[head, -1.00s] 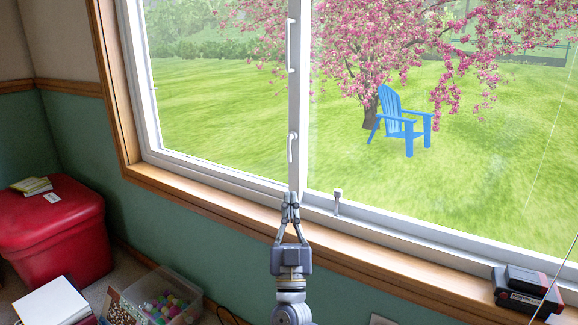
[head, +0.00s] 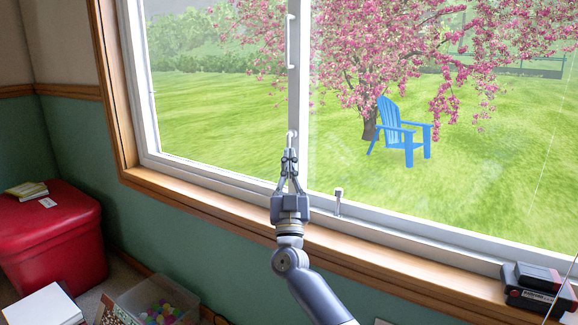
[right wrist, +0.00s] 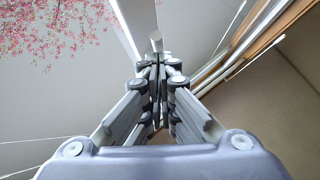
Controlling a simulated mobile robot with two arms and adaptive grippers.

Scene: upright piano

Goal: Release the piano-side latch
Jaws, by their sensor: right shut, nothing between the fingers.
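A small white latch lever (head: 292,136) sits on the window's middle upright, below a long white pull handle (head: 291,42). My right gripper (head: 289,154) is shut and empty, with its fingertips at the lower part of the lever and covering some of it. In the right wrist view, the closed fingertips (right wrist: 157,64) point at a pale, round-ended piece (right wrist: 156,39) just beyond them, which seems to be the lever. I cannot tell whether they touch. My left gripper is not in view, and no piano shows.
A small metal peg (head: 338,201) stands on the window's lower track, right of my gripper. Black and red battery packs (head: 533,288) sit on the wooden sill (head: 400,270). A red ottoman (head: 50,235) and a clear bin of balls (head: 160,301) are at lower left.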

